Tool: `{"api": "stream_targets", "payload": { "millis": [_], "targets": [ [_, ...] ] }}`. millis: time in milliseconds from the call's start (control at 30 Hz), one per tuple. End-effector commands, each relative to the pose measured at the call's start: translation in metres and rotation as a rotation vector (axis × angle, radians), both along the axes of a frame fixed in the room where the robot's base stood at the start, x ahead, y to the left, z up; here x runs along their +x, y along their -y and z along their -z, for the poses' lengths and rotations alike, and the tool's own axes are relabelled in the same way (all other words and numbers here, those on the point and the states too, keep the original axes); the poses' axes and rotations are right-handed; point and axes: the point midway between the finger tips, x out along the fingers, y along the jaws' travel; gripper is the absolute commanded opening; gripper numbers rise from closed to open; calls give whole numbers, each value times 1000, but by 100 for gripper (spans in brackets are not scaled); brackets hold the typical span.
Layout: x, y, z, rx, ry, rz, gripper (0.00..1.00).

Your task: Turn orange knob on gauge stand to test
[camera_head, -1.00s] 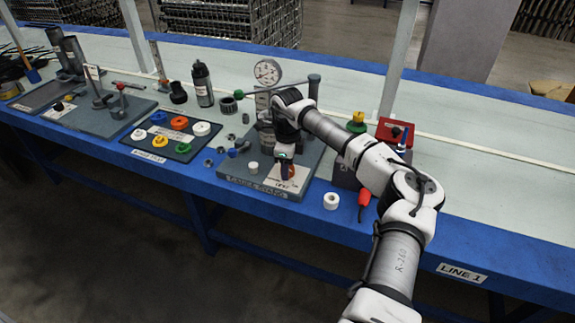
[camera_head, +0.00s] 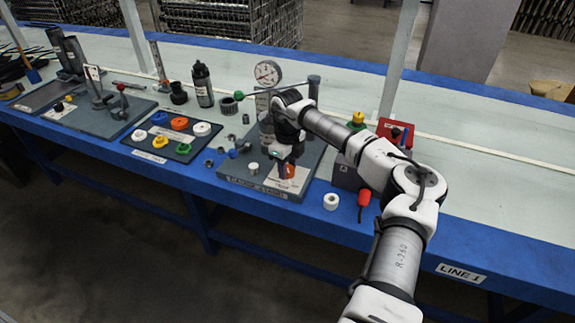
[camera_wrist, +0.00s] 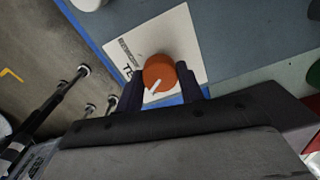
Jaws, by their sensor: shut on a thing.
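The orange knob (camera_wrist: 159,75) sits on a white label plate (camera_wrist: 190,40) on the gauge stand. In the wrist view it lies between the two dark fingers of my gripper (camera_wrist: 160,88), which is shut on it. A white pointer line on the knob slants toward the lower left. Part of the lettering on the plate shows, the rest is hidden. In the head view the knob (camera_head: 288,171) is a small orange patch under my gripper (camera_head: 287,166). The gauge stand's grey base (camera_head: 235,178) carries a round dial gauge (camera_head: 268,73) at the back, with a red needle area.
A tray of coloured caps (camera_head: 150,146) stands left of the stand. A white ring (camera_head: 331,201) and a red-handled tool (camera_head: 363,199) lie right of it near the blue table edge. A red box (camera_head: 395,132) stands behind my arm.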

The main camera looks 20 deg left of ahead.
Motion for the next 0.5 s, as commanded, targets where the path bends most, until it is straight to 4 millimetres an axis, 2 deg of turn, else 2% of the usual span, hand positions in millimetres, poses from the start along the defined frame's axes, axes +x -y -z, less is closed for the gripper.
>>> {"api": "stream_targets", "payload": {
  "millis": [500],
  "targets": [
    [0,0,-1,-1,1,427,15]
  ]
}}
